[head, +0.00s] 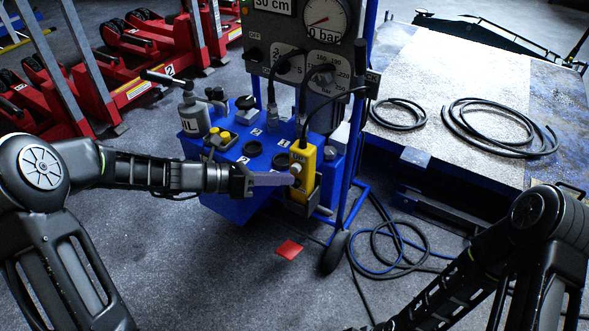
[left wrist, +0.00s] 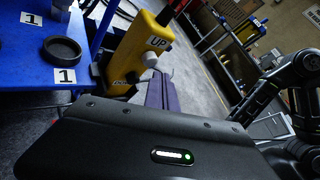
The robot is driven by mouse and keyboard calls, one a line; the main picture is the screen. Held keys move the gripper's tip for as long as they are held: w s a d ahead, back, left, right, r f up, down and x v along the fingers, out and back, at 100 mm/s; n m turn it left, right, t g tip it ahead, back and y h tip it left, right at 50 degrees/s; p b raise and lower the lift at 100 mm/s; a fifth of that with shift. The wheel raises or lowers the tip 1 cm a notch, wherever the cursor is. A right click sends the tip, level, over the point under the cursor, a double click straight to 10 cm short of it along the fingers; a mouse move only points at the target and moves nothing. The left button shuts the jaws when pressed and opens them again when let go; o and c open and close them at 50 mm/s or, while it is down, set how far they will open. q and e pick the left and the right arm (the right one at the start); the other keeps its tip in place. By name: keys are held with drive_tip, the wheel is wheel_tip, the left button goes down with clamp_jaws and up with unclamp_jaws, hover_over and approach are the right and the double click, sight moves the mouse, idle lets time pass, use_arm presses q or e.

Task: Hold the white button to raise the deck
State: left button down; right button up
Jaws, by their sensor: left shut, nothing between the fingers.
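The yellow pendant (head: 304,187) stands in a holder at the front right of the blue trolley, with a cable from its top. Its white button (head: 296,168) faces my left gripper (head: 292,179); in the left wrist view the white button (left wrist: 151,60) sits below the label UP. My left gripper is shut and empty, its purple fingers (left wrist: 160,92) pointing at the pendant. The tips are at or very near the button; I cannot tell whether they touch it. The deck (head: 440,85) is at the right, low, with hoses on it. My right arm shows, but its gripper is hidden.
The blue trolley (head: 235,160) carries yellow buttons (head: 220,140), a bottle (head: 193,115) and black caps. A gauge panel (head: 310,50) rises behind. Hoses (head: 390,250) and a red square (head: 289,249) lie on the floor. Red jacks (head: 140,85) stand at the left.

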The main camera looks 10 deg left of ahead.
idle(0.7)
use_arm(q)
drive_tip(key=shift+w+d+p, duration=0.2)
drive_tip(key=shift+w+p, duration=0.1)
drive_tip(key=shift+w, duration=0.1)
drive_tip(key=shift+w+d, duration=0.2)
drive_tip(key=shift+w, duration=0.35)
idle(1.8)
drive_tip(key=shift+s+p, duration=0.15)
drive_tip(key=shift+p, duration=0.15)
idle(2.1)
drive_tip(key=shift+s+a, duration=0.4)
drive_tip(key=shift+s, duration=0.4)
drive_tip(key=shift+p, duration=0.3)
drive_tip(key=shift+s+a+p, duration=0.25)
drive_tip(key=shift+s+a, duration=0.05)
drive_tip(key=shift+s, duration=0.5)
drive_tip(key=shift+s+a+p, duration=0.3)
drive_tip(key=shift+s, duration=0.45)
drive_tip(key=shift+s+a+p, duration=0.25)
drive_tip(key=shift+s+a, duration=0.05)
drive_tip(key=shift+s, duration=0.5)
